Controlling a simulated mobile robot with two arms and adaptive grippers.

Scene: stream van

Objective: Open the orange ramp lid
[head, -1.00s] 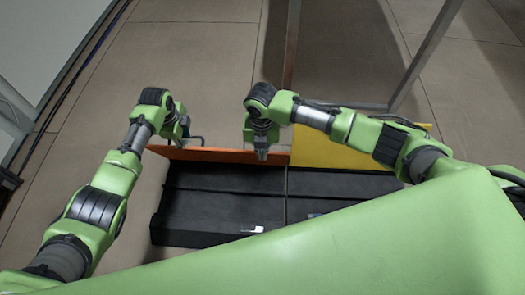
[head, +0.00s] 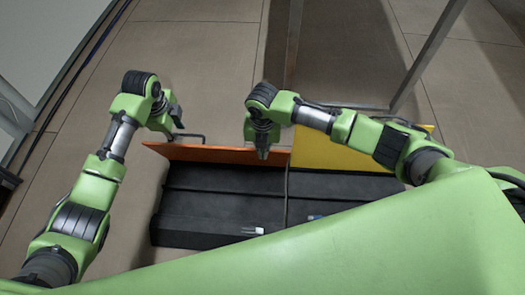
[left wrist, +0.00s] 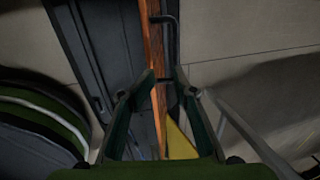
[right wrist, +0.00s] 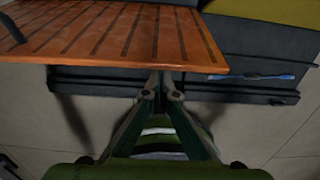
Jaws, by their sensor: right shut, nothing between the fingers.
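The orange ramp lid (head: 215,154) stands raised along the far edge of the black ramp box (head: 215,210), and its slatted face fills the upper left of the right wrist view (right wrist: 130,38). A dark bar handle (head: 190,136) shows at its far side. My left gripper (head: 172,124) is open and empty near the lid's left end; in the left wrist view the lid's edge (left wrist: 155,60) runs past its fingertips (left wrist: 166,78). My right gripper (head: 262,152) is shut and empty in front of the lid's right part; its fingertips (right wrist: 161,84) lie close to the lid's edge.
A yellow lid (head: 320,150) stands raised to the right of the orange one. A metal frame (head: 425,60) rises behind it. A small white item (head: 252,230) and a blue item (head: 315,217) lie in the box. The floor left of the box is clear.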

